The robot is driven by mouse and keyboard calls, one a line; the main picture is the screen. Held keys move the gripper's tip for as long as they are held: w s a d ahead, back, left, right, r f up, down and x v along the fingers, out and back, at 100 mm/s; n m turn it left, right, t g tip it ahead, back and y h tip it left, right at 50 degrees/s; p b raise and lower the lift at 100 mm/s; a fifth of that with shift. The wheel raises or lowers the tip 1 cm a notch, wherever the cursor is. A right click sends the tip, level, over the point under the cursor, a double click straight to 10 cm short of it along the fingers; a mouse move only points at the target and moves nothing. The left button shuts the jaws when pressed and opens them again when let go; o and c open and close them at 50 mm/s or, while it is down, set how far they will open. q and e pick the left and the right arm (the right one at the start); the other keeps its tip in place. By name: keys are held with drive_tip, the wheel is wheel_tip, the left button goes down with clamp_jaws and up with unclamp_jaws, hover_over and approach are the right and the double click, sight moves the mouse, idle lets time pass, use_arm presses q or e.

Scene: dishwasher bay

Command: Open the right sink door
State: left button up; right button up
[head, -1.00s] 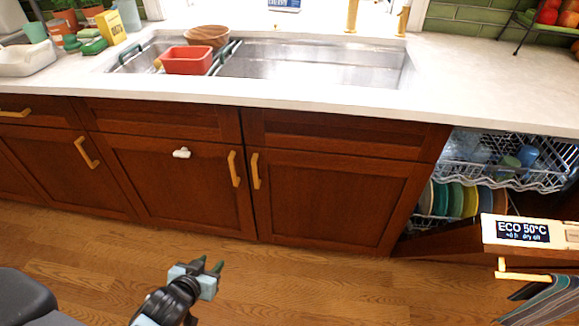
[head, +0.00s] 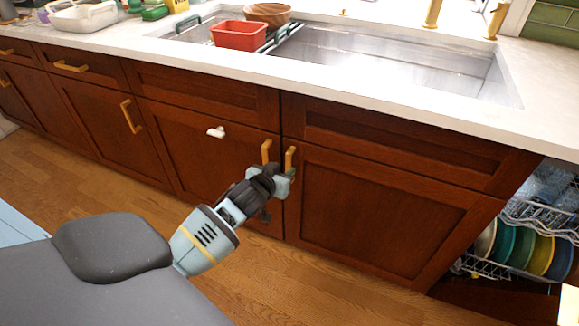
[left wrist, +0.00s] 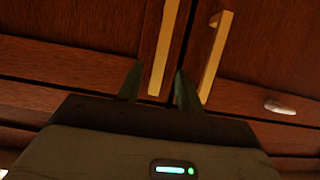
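The right sink door (head: 385,215) is a dark red-brown cabinet door and is shut. Its upright gold handle (head: 290,158) is near its left edge; its lower part is hidden behind my gripper in the head view. My left gripper (head: 284,181) is at this handle. In the left wrist view, which is turned upside down, the open fingers (left wrist: 158,88) are apart on either side of the line of the right door's handle (left wrist: 166,45). I cannot tell whether they touch it. My right gripper is not in view.
The left sink door (head: 210,150), also shut, has its own gold handle (head: 266,151) close beside and a white knob (head: 216,132). The counter with the sink (head: 400,65) is above. An open dishwasher rack with plates (head: 525,250) is at right. The wooden floor in front is clear.

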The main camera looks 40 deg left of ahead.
sight(288, 166)
use_arm(q)
drive_tip(key=shift+b+x, duration=0.6)
drive_tip(key=shift+x, duration=1.85)
clamp_jaws()
